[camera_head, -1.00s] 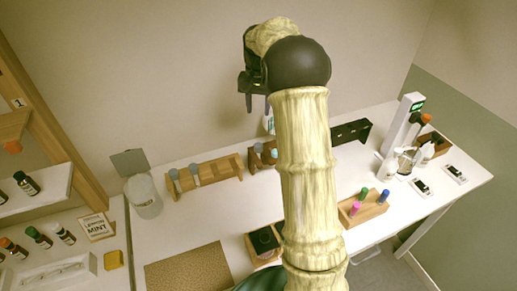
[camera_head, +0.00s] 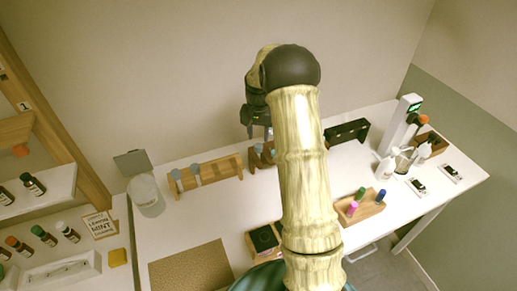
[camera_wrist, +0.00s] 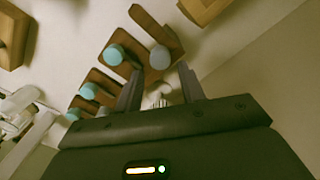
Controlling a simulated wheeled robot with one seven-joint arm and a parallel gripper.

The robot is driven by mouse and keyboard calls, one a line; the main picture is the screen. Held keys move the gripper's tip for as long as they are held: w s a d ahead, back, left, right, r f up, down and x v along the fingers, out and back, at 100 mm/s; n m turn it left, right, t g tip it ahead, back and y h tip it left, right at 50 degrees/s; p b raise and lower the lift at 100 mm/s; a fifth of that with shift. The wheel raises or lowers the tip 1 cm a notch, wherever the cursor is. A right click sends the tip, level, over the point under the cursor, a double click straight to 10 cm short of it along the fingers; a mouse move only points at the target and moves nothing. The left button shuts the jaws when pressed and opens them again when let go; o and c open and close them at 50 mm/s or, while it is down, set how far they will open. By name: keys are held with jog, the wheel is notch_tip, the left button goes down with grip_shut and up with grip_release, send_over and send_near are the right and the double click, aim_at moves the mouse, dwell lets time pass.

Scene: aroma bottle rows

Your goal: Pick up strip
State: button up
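My gripper (camera_head: 259,132) hangs above the back of the white table in the head view, pointing down. In the wrist view its two fingers (camera_wrist: 160,84) are spread apart with nothing clearly held between them. A small pale object (camera_wrist: 162,101) shows between the fingers close to the gripper body; it is too small and blurred to tell whether it is a strip. I cannot make out a strip for certain in the head view, where my arm hides part of the table.
A wooden rack with grey-capped bottles (camera_head: 208,178) stands behind a brown mat (camera_head: 192,270). Teal caps (camera_wrist: 113,54) in a wooden stand lie close past the fingers. A jar (camera_head: 146,193), a black rack (camera_head: 347,131) and a pen holder (camera_head: 362,210) stand around. The table front is partly clear.

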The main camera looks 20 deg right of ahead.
aim_at(259, 145)
jog(key=shift+w+f+p, duration=0.1)
jog(key=shift+f+p, duration=1.3)
jog(key=shift+f, duration=1.2)
jog(key=shift+d, duration=0.1)
jog(key=c, duration=0.6)
